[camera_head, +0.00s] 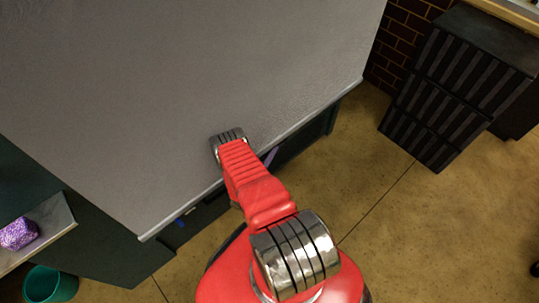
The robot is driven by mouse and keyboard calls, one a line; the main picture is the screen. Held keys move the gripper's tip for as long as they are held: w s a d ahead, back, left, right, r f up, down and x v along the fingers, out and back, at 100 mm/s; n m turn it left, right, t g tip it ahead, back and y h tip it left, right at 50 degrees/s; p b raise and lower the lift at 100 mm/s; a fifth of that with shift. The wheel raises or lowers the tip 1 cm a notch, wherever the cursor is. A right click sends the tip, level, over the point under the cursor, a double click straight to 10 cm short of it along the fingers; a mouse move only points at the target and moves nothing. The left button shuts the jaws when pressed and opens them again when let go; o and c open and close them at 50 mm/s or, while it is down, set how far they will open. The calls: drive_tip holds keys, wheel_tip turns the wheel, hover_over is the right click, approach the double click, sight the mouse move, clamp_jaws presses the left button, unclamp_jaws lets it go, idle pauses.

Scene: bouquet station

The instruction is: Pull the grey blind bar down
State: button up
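The grey blind (190,70) is a wide, flat grey sheet filling the upper left of the view. The grey blind bar (312,115) is the pale, thin strip along its lower edge, running slantwise from lower left to upper right. My red arm crosses in front of the bar near its middle and ends in a metal joint over the sheet. My gripper is not visible, so I cannot tell whether it touches the bar.
Dark ribbed crates (455,85) are stacked at the upper right. A teal bin (50,284) stands at the lower left, below a shelf (52,222) with a purple patterned object (18,233).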

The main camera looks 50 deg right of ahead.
drive_tip(key=shift+a, duration=0.1)
drive_tip(key=v, duration=1.3)
drive_tip(key=shift+a+f, duration=0.2)
drive_tip(key=shift+a, duration=0.1)
drive_tip(key=shift+s, duration=0.15)
idle(0.3)
